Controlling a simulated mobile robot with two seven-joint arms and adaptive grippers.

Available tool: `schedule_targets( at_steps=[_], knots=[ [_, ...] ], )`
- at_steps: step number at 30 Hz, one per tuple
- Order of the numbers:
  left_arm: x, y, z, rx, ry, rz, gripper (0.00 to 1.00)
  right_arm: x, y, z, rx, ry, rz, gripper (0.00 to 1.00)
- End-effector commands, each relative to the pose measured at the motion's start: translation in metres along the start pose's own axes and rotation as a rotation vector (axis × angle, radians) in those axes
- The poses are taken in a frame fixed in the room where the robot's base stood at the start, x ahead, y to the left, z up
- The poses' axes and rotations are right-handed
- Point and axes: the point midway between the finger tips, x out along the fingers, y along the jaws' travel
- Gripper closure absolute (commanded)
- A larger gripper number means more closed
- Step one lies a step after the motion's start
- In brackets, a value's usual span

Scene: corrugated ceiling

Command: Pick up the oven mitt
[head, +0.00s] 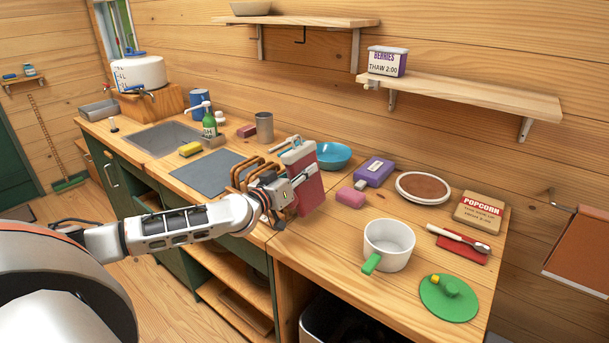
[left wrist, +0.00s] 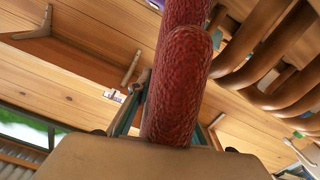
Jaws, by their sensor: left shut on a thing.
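The oven mitt (head: 311,194) is dark red with a pale band at its upper end. It hangs upright above the front part of the wooden counter in the head view. My left gripper (head: 293,188) is shut on it from the left and partly hides it. In the left wrist view the mitt's red textured fabric (left wrist: 178,90) stands between the fingers, with a rounded end towards the camera. My right gripper is not in view.
A wooden rack (head: 250,172) stands close behind my left gripper. A blue bowl (head: 333,155), a pink sponge-like block (head: 350,198), a purple container (head: 374,171) and a white pot (head: 389,245) with a green handle are nearby. A green lid (head: 448,300) lies at the front right.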

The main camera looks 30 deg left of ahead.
Motion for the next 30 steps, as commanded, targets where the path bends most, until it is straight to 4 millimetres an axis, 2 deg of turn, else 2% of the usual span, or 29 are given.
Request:
schedule_targets(
  at_steps=[1,5,8,10,13,18,24,30],
  knots=[
    [0.000,0.003,-0.014,0.002,0.004,0.001,1.00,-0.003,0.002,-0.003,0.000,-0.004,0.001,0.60],
    [0.000,0.011,-0.042,0.004,0.005,0.002,1.00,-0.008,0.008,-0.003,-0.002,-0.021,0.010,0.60],
    [0.000,0.018,-0.068,0.004,0.006,0.001,1.00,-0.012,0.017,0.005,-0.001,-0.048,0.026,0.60],
    [0.001,0.023,-0.085,0.004,0.009,0.003,1.00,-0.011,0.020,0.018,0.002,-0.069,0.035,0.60],
    [0.000,0.030,-0.107,0.003,0.008,0.002,1.00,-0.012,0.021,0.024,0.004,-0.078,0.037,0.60],
    [0.000,0.039,-0.140,0.002,0.007,0.001,1.00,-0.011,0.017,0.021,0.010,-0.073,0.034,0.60],
    [0.000,0.046,-0.164,0.001,0.004,0.000,1.00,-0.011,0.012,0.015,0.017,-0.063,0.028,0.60],
    [0.000,0.049,-0.172,0.001,0.002,0.001,1.00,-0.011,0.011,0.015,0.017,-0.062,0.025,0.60]
  ],
)
